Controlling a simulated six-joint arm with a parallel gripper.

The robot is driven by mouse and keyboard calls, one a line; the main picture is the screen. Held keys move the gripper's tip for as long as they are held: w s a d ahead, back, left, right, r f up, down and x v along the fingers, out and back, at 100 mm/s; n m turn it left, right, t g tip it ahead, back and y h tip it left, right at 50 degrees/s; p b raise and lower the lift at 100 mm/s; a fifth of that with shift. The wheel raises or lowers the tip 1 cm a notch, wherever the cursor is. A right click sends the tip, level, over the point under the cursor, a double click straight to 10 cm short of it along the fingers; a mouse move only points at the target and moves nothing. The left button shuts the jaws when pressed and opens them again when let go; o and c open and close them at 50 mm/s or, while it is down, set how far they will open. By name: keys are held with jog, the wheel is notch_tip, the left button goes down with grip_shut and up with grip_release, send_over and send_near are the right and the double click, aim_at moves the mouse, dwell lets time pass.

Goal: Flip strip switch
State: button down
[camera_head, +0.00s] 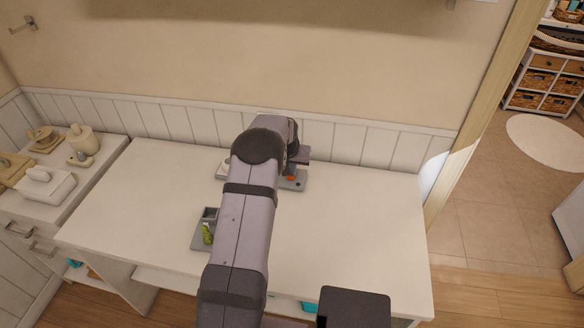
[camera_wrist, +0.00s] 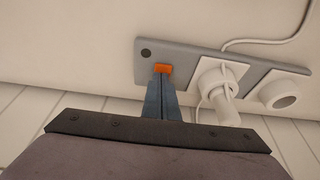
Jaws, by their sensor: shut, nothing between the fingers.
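The grey power strip (camera_wrist: 195,68) lies on the white table; its switch end shows in the head view (camera_head: 299,184), with the rest behind my arm. The orange-red switch (camera_wrist: 163,68) is near one end of the strip, beside a dark round spot. It also shows in the head view (camera_head: 291,178). My gripper (camera_wrist: 163,77) is shut and empty, its fingertips at the near edge of the switch. I cannot tell if they touch it. In the head view my gripper (camera_head: 292,171) is partly visible above the strip.
A white plug (camera_wrist: 218,82) with a cord sits in a socket of the strip, and another socket (camera_wrist: 280,94) stands beyond it. A grey holder (camera_head: 208,216) with a green item is at the table's left front. The table's right side (camera_head: 370,230) is clear.

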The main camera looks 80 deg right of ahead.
aim_at(291, 179)
jog(key=shift+a, duration=0.1)
jog(key=p+v, duration=0.1)
jog(key=v, duration=0.1)
jog(key=d+p+v, duration=0.1)
jog(key=p+v, duration=0.1)
jog(key=shift+r, duration=0.15)
jog(key=b+v, duration=0.3)
jog(key=v, duration=0.7)
jog(key=shift+b, duration=0.3)
jog(key=shift+w+d+r+b, duration=0.15)
jog(key=shift+d+b, duration=0.5)
jog(key=shift+b, duration=0.95)
